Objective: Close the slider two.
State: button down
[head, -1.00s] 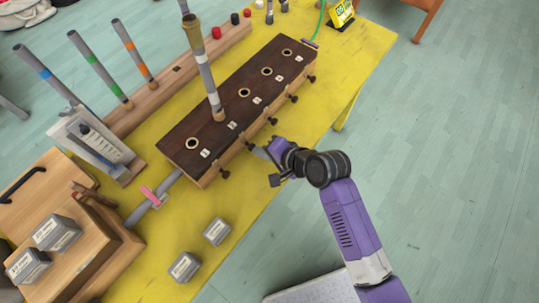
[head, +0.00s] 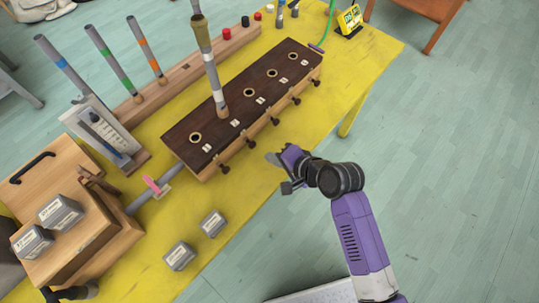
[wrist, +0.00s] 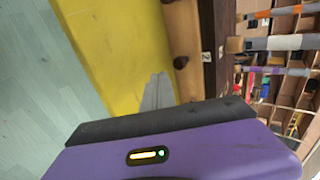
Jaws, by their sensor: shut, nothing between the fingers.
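A long wooden box (head: 170,150) with a dark top stands on the yellow table, with several round holes, white labels and dark slider knobs along its near side. Slider two's knob (head: 249,145) seems to be the second from the left. In the wrist view a dark knob (wrist: 181,62) sits beside the label "2". A grey and tan tube (head: 209,65) stands upright in the second hole. My gripper (head: 274,160) is shut and empty, just off the near side of the box, apart from the knobs. I cannot tell how far slider two is pushed in.
Two small grey blocks (head: 180,256) lie on the yellow table (head: 225,195) near its front edge. A wooden case (head: 60,160) stands at left. A grey pipe with a pink clip (head: 153,186) meets the box's left end. Tubes stand in a rail behind.

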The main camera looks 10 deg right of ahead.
jog(key=v, duration=0.8)
jog(key=shift+s, duration=0.25)
jog(key=shift+d, duration=0.15)
jog(key=w+d+r+n+t+h, duration=0.1)
jog(key=w+d+r+t, duration=0.1)
jog(key=w+r+t, duration=0.15)
jog(key=s+d+r+n+t+h, duration=0.3)
jog(key=s+d+r+n, duration=0.1)
jog(key=s+d+r, duration=0.1)
jog(key=s+r+n, duration=0.2)
jog(key=s+n, duration=0.1)
jog(key=s, duration=0.9)
jog(key=s+r+n+h, duration=0.1)
jog(key=s+r+n, duration=0.2)
jog(key=s, duration=0.9)
jog(key=shift+a, duration=0.25)
